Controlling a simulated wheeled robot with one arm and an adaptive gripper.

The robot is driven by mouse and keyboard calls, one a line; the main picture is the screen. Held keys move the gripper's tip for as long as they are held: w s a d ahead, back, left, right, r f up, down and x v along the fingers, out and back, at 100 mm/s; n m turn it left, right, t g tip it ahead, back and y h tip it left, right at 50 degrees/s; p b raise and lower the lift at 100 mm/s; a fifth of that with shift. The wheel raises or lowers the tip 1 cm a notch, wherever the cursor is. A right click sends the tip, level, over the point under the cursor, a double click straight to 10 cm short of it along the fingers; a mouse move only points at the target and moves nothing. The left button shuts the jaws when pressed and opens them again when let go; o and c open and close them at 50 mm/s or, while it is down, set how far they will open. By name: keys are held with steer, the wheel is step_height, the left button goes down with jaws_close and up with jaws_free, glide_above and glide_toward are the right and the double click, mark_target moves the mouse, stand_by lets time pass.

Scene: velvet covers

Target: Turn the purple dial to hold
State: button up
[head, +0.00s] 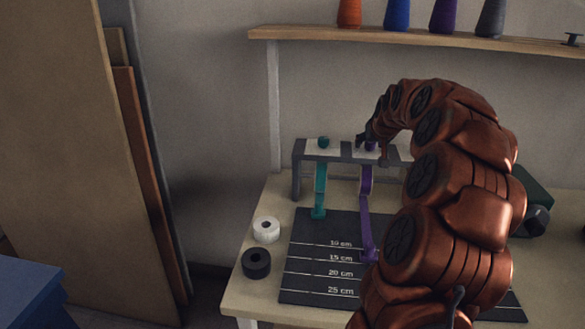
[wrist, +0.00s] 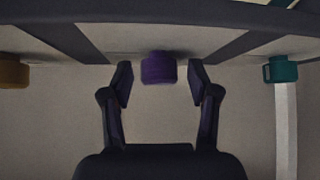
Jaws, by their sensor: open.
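The purple dial (wrist: 158,68) sits between the two fingertips of my gripper (wrist: 160,82) in the wrist view. The gripper is open, with a gap on each side of the dial. In the head view the purple dial (head: 370,147) is a small spot on top of the grey rack (head: 297,178), mostly covered by my gripper (head: 366,140). A purple ribbon (head: 366,220) hangs below it onto the dark mat. No hold mark can be read, and the dial's setting cannot be told.
A teal dial (head: 323,142) with a teal ribbon (head: 320,185) is left of the purple one. A mustard dial (wrist: 14,74) shows in the wrist view. White (head: 266,229) and black (head: 256,263) rolls lie beside the measuring mat (head: 300,285). A spool shelf (head: 330,37) is above.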

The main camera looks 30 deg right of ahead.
steer(key=shift+r+n+t+y+p, duration=0.25)
steer(key=shift+n+y+p, duration=0.35)
steer(key=shift+n+p, duration=0.35)
steer(key=shift+f+n+y+p, duration=0.1)
steer(key=shift+n+y+p, duration=0.2)
steer(key=shift+p, duration=0.1)
steer(key=shift+s, duration=0.15)
steer(key=b+v, duration=0.1)
steer(key=v, duration=0.6)
steer(key=shift+s+b, duration=0.2)
steer(key=shift+b, duration=0.2)
steer(key=s+a+n+g+y+p, duration=0.1)
steer(key=s+a+n+g+y, duration=0.1)
steer(key=a, duration=1.3)
steer(key=s+a+n+g+y+p, duration=0.1)
steer(key=s+a+y+p, duration=0.1)
steer(key=a, duration=1.4)
steer(key=shift+s+a+f+n+g, duration=0.25)
steer(key=shift+s+n+g, duration=0.1)
steer(key=shift+s, duration=0.35)
